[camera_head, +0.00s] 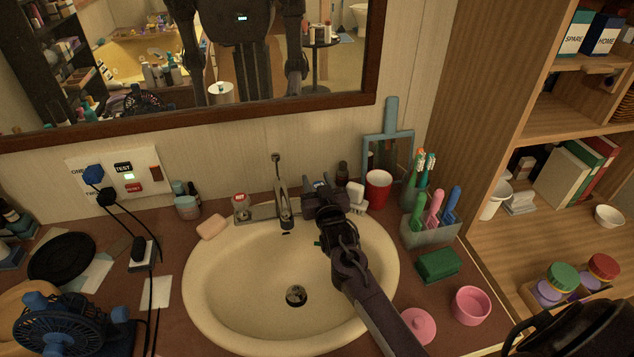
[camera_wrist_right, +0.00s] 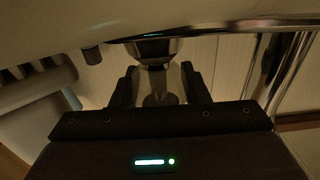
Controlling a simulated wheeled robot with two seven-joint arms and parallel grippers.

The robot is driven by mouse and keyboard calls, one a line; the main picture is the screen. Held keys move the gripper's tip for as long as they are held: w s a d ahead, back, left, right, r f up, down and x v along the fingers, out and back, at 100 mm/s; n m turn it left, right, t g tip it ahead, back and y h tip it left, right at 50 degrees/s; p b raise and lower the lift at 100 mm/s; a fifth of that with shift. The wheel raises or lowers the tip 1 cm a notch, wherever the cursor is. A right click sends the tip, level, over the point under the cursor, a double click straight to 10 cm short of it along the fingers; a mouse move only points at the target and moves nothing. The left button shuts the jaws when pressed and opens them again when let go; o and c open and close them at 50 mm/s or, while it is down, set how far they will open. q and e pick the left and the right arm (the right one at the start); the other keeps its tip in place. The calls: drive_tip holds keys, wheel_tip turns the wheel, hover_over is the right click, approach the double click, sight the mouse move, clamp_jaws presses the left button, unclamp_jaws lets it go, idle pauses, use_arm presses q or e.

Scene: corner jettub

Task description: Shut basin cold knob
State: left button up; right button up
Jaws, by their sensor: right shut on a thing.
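The cream basin (camera_head: 232,290) is set in the brown counter, with a chrome faucet (camera_head: 283,205) at its back edge. The hot knob (camera_head: 240,205), with a red top, stands left of the spout and is free. My right gripper (camera_head: 321,190) is right of the spout and covers the cold knob's place in the head view. In the right wrist view, the gripper (camera_wrist_right: 158,85) has its two dark fingers on either side of the clear cold knob (camera_wrist_right: 158,82), shut on it. A chrome piece shows beyond the knob. How far the knob is turned cannot be told. My left gripper is not in view.
A pink soap bar (camera_head: 211,226) lies left of the hot knob. A red cup (camera_head: 378,188) and a white brush (camera_head: 357,197) stand close right of my gripper. A toothbrush holder (camera_head: 431,228) and green sponge (camera_head: 438,265) are further right. The mirror (camera_head: 190,112) hangs behind.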

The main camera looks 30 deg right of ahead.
drive_tip(key=m+g+h, duration=0.1)
drive_tip(key=m+h, duration=0.1)
drive_tip(key=h, duration=0.1)
drive_tip(key=shift+d, duration=0.2)
drive_tip(key=o, duration=1)
drive_tip(key=shift+s, duration=0.15)
drive_tip(key=shift+s+a+f+b, duration=0.1)
drive_tip(key=shift+s+a+b, duration=0.1)
drive_tip(key=shift+s+b, duration=0.15)
drive_tip(key=v, duration=0.7)
drive_tip(key=shift+w, duration=0.1)
